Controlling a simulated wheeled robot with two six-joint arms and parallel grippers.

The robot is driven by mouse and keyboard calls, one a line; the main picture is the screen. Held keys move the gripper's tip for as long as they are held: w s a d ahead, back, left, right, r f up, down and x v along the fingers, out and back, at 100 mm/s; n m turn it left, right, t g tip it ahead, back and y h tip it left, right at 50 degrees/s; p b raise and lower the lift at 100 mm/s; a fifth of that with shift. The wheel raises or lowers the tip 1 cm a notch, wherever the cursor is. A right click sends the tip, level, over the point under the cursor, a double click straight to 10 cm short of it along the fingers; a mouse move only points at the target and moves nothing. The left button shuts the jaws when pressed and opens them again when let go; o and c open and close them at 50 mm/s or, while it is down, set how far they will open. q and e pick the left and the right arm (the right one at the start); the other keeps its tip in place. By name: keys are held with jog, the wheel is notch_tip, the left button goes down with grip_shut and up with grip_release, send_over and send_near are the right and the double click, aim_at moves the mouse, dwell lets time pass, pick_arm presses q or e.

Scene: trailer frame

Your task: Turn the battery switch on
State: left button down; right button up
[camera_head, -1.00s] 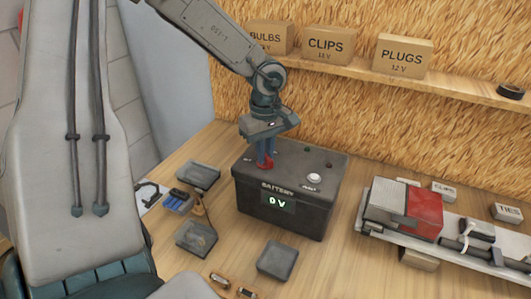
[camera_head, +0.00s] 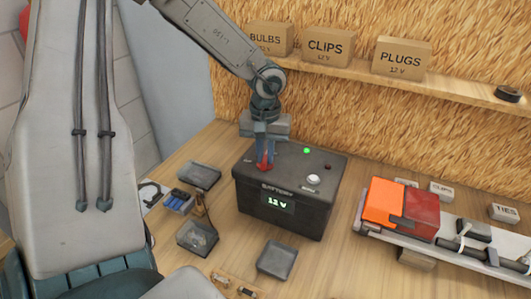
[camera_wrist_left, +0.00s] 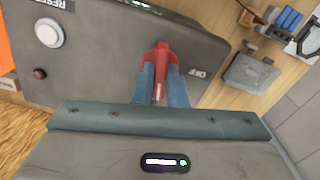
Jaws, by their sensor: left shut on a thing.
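The battery box (camera_head: 290,195) is a dark grey case on the wooden bench, and its front display (camera_head: 281,203) reads 12 V. A green light (camera_head: 306,151) glows on its top. The red battery switch (camera_head: 262,167) is on the top at the left. My left gripper (camera_head: 265,160) points down over it and is shut on the switch. In the left wrist view the blue fingers stand on both sides of the red switch (camera_wrist_left: 162,58), hiding part of it. A white reset button (camera_wrist_left: 49,32) sits on the same top. My right gripper is not in view.
Small grey trays (camera_head: 277,260) lie left of and in front of the box. At the right, a lamp (camera_head: 384,203) glows orange beside a red section on a pale rail. Cardboard boxes (camera_head: 328,47) stand on the shelf behind.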

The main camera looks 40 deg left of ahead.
pick_arm(q)
jog(key=shift+m, duration=0.3)
jog(key=m, duration=0.3)
jog(key=c, duration=1.4)
grip_release()
jog(key=shift+o, duration=0.2)
jog(key=shift+r+p, duration=1.95)
jog(key=shift+r, duration=1.05)
